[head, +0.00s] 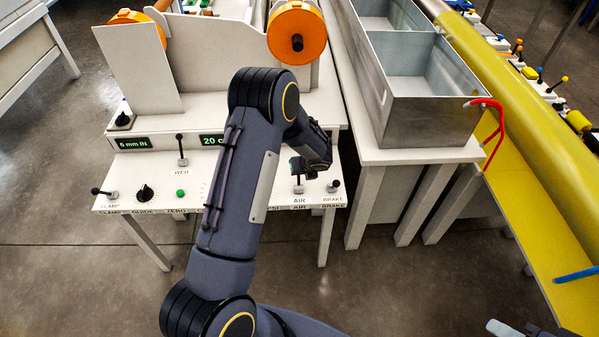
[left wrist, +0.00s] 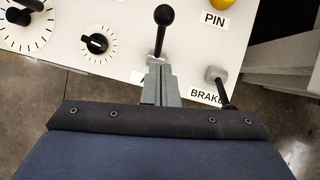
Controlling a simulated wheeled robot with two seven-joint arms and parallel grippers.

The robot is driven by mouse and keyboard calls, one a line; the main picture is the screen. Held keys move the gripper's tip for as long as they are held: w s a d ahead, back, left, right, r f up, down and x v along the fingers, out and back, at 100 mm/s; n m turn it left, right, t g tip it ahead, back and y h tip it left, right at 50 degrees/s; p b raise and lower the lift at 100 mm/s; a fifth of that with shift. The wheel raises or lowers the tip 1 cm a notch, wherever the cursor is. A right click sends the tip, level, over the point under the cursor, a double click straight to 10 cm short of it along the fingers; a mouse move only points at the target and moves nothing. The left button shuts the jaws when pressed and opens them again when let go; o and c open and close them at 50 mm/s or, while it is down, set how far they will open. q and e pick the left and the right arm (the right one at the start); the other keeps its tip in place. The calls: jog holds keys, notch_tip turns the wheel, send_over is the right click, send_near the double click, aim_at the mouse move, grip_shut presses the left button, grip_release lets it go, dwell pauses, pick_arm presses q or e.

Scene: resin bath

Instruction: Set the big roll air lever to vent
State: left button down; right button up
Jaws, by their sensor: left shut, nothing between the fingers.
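The air lever has a light base (head: 298,189) beside the AIR label on the white control panel (head: 235,185). In the left wrist view it is a black-knobbed lever (left wrist: 162,35) whose knob points toward the top of the picture. My left gripper (head: 300,168) is at this lever in the head view and hides part of it. In the left wrist view its grey fingers (left wrist: 160,85) are shut and empty, close to the lever's base; I cannot tell whether they touch. A grey tip at the bottom right (head: 495,327) seems to be my right gripper, mostly cut off.
The brake lever (head: 334,186) stands just right of the air lever. Further left are a web lever (head: 181,150), a guide knob (head: 144,193) and a clamp lever (head: 102,192). A metal bath (head: 430,120) and a yellow roll (head: 520,110) are to the right.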

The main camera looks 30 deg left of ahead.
pick_arm(q)
notch_tip(320, 180, up, 7)
jog(key=d, duration=0.2)
jog(key=shift+s, duration=0.3)
jog(key=s+r+n+h, duration=0.4)
jog(key=s+r+n, duration=1.2)
jog(key=s, duration=0.1)
jog(key=s+d+r+n+t+h, duration=0.1)
jog(key=s+d+n+h, duration=0.1)
jog(key=s+d+n, duration=0.2)
jog(key=s+d+r+n+h, duration=0.2)
jog(key=s+d+n, duration=0.2)
jog(key=s+n, duration=0.5)
jog(key=shift+s+d+t, duration=0.4)
jog(key=shift+s, duration=0.85)
